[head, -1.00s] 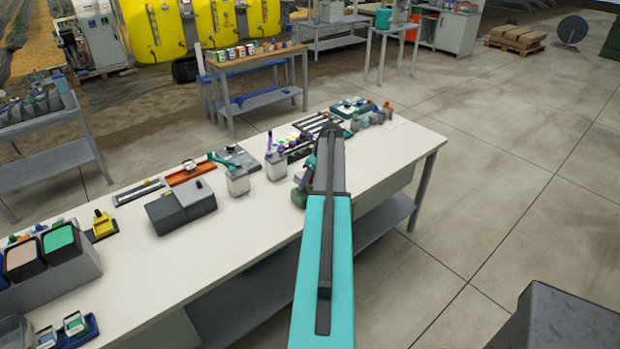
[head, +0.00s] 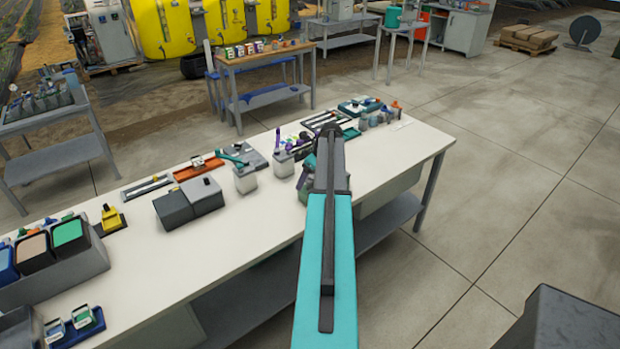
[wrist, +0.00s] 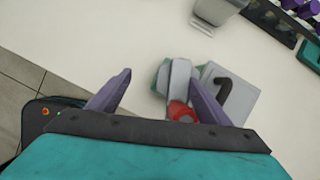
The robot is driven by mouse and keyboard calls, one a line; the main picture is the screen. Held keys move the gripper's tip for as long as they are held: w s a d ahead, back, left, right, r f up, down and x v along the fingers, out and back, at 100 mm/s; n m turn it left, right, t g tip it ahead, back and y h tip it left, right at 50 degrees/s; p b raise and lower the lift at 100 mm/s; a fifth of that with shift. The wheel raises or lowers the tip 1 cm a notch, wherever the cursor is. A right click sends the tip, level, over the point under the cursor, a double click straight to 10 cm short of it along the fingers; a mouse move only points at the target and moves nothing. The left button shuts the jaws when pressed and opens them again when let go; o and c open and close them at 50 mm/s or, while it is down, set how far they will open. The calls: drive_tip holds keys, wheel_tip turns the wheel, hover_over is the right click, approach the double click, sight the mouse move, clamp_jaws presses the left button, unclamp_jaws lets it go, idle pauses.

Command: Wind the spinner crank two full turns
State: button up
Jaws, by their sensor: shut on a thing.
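The spinner crank shows in the wrist view as a light grey bar (wrist: 180,76) with a red knob (wrist: 179,112) at its near end. It sits over a pale grey and green base, with a dark bent piece (wrist: 224,90) on the grey block to its right. My gripper (wrist: 161,76) has its two purple fingers on either side of the crank and is shut on it; the contact itself is not clear, and the knob lies nearer the right finger. In the head view my arm hides most of the spinner; a green-grey part (head: 305,178) shows left of the arm.
The white bench (head: 240,240) holds a grey box (head: 188,203) and a white container with a teal handle (head: 245,178) to the left. Small bottles (head: 375,117) and a tray (head: 325,119) stand behind. The bench top right of my arm is mostly clear.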

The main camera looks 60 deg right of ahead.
drive_tip(key=shift+w+a, duration=0.45)
drive_tip(key=shift+o, duration=0.6)
drive_tip(key=shift+w+a, duration=0.1)
drive_tip(key=shift+w, duration=0.35)
drive_tip(key=o, duration=0.9)
drive_tip(key=shift+r, duration=0.15)
drive_tip(key=shift+s, duration=0.1)
drive_tip(key=shift+d+b+v, duration=0.2)
drive_tip(key=shift+b+v, duration=1.9)
drive_tip(key=shift+v, duration=4.75)
